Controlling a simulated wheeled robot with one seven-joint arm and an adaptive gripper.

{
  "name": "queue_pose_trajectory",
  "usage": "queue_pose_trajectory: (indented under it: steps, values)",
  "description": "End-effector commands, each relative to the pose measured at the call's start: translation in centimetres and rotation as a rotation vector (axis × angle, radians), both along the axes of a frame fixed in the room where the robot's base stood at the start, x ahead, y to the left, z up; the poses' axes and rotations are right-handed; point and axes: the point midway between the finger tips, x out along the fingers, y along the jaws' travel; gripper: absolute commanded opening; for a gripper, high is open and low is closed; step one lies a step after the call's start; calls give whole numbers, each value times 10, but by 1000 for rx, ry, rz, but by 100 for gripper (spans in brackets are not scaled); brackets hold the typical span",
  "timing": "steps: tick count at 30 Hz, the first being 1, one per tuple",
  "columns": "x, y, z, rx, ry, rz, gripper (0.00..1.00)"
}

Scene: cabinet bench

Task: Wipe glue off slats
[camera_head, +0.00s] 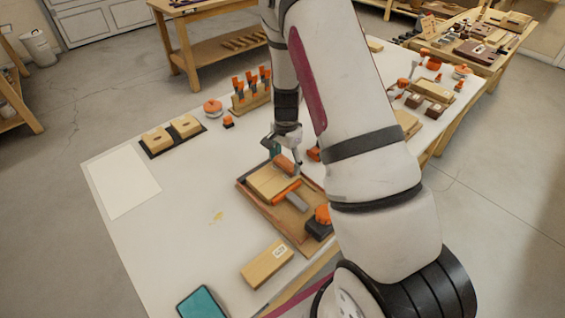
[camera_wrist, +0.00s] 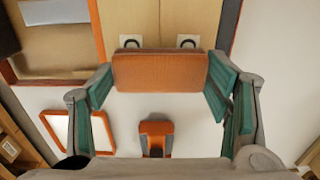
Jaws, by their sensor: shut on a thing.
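My gripper (camera_wrist: 160,80) has its teal finger pads on either side of an orange-brown block (camera_wrist: 160,72), shut on it. In the head view the block (camera_head: 285,164) is at the far end of a wooden tray (camera_head: 297,232). Pale wooden slats (camera_head: 266,182) lie in the tray. In the wrist view the slats (camera_wrist: 160,20) lie beyond the block, with two small pale squares with dark marks at their near ends. I cannot tell whether the block touches the slats. No glue is clear on the visible slats; my arm and the block hide part of the tray.
An orange-handled tool (camera_head: 287,193) and an orange-and-black tool (camera_head: 319,222) are at the tray. A labelled wooden block (camera_head: 267,264) and a teal item (camera_head: 202,303) lie nearer. The table's left side is mostly clear around a white sheet (camera_head: 120,182).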

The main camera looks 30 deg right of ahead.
Motion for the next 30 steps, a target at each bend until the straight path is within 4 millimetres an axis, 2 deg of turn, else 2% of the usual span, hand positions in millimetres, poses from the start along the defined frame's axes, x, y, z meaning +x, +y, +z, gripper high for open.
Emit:
queue_pose_trajectory:
  steps: [11, 30]
  values:
    - [0, 2, 0, 0, 0, 1, 49]
    - [-5, 25, -2, 1, 1, 1, 49]
